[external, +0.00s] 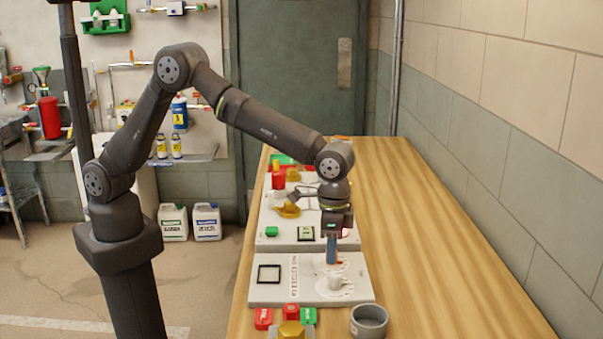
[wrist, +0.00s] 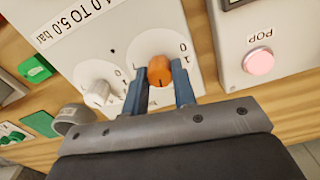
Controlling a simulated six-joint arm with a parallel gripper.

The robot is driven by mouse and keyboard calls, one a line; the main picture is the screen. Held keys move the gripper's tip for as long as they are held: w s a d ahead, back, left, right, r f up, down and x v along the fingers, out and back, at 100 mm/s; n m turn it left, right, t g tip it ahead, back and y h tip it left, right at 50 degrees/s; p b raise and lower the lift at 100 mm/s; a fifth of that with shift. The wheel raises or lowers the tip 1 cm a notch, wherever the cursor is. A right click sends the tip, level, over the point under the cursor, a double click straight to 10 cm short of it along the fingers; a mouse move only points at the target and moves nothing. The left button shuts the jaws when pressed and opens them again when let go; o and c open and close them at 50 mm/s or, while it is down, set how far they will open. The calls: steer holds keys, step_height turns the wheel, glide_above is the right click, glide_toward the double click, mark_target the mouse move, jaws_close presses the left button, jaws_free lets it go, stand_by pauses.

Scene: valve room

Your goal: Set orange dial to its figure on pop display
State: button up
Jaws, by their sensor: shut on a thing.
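The orange dial (wrist: 160,72) is on a pale panel (wrist: 60,45) with a printed scale around it. In the wrist view, my gripper (wrist: 160,76) has its two blue fingers on either side of the dial, shut on it. In the external view, my gripper (external: 332,262) points down at the near panel (external: 268,292), and its fingers mostly hide the orange dial. A POP label and a pink round button or lamp (wrist: 258,62) are on the neighbouring panel. A small display (external: 306,233) shows on the farther panel. Its figure is too small to read.
A white dial (wrist: 97,90) sits close beside the orange one. Red and green blocks (external: 291,312), a yellow part (external: 291,330) and a grey ring (external: 369,321) lie in front of the near panel. The wooden bench (external: 440,270) is clear on the right, towards the wall.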

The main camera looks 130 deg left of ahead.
stand_by(0.4)
steer(key=o, duration=1)
steer(key=shift+r, duration=0.1)
step_height(320, 180, up, 17)
steer(key=shift+r, duration=0.15)
step_height(320, 180, down, 18)
steer(key=shift+r, duration=0.25)
stand_by(0.4)
steer(key=shift+r, duration=0.1)
